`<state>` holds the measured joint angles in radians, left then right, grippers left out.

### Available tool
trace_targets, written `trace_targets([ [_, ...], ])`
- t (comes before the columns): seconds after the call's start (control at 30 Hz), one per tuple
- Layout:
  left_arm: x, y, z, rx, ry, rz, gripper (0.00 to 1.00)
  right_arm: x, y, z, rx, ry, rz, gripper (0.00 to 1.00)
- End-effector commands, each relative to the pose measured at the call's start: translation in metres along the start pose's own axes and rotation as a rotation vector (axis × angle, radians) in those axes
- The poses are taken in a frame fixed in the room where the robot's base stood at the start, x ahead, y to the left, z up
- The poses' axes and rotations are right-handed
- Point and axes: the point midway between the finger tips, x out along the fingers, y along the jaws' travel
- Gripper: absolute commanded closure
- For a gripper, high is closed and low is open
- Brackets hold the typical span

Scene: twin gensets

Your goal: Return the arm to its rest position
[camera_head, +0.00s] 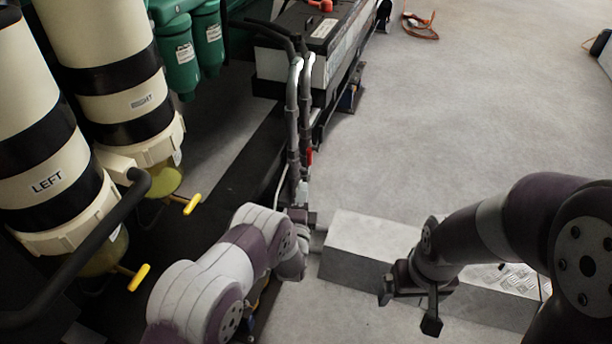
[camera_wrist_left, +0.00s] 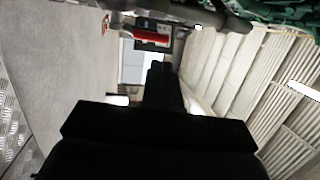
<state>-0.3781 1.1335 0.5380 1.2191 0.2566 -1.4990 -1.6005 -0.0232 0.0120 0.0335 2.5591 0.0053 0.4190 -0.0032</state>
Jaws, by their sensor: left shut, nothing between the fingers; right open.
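My left arm (camera_head: 215,275) comes in from the lower left of the head view, and its wrist is beside the dark vertical pipes. The left fingers are hard to make out there. In the left wrist view my left gripper (camera_wrist_left: 160,68) shows as a dark shape with its fingers together, shut and empty. My right arm (camera_head: 505,220) comes in from the right. My right gripper (camera_head: 408,306) is open and empty, pointing down in front of the grey step box.
The grey step box (camera_head: 365,250) stands on the floor between the arms. Dark pipes (camera_head: 293,120) rise close to my left wrist. Two cream filter cylinders marked LEFT (camera_head: 45,180) and RIGHT (camera_head: 140,102) have yellow valve handles (camera_head: 138,278). Open floor (camera_head: 470,110) lies at the upper right.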

Motion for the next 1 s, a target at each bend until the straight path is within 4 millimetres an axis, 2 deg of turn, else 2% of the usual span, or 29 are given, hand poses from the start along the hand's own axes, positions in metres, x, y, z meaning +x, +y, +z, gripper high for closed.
trace_targets([
  [0.03,-0.009,-0.006,-0.001,0.000,0.002,0.002,1.00,-0.009,0.000,-0.001,0.000,0.000,0.000,0.06],
  [0.2,-0.032,-0.006,-0.001,0.000,0.000,-0.001,1.00,-0.014,0.000,-0.001,0.000,0.000,0.000,0.06],
  [0.4,-0.037,-0.003,0.000,-0.041,0.000,0.007,1.00,-0.013,0.000,-0.001,0.000,0.000,0.000,0.06],
  [0.47,-0.038,0.016,-0.001,-0.148,-0.003,0.097,1.00,-0.013,0.000,-0.001,0.000,0.000,0.000,0.06],
  [0.53,-0.057,0.058,-0.001,-0.293,-0.027,0.307,1.00,-0.013,0.000,-0.001,0.000,0.000,0.000,0.06],
  [0.6,-0.092,0.098,-0.001,-0.484,-0.119,0.611,1.00,-0.014,0.000,-0.001,0.000,0.000,0.000,0.06],
  [0.67,-0.123,0.104,0.005,-0.656,-0.275,0.858,1.00,-0.014,0.000,-0.001,0.000,0.000,0.000,0.06],
  [0.73,-0.166,0.082,0.020,-0.820,-0.524,1.092,1.00,-0.014,0.000,-0.001,0.000,0.000,0.000,0.06],
  [0.8,-0.212,0.040,0.039,-0.933,-0.799,1.250,1.00,-0.013,0.000,-0.001,0.000,0.000,0.000,0.06],
  [0.9,-0.264,-0.019,0.061,-1.005,-1.084,1.343,1.00,-0.013,0.000,-0.001,0.000,0.000,0.000,0.06],
  [1.0,-0.305,-0.071,0.078,-1.042,-1.281,1.367,1.00,-0.013,0.000,-0.001,0.000,0.000,0.000,0.06],
])
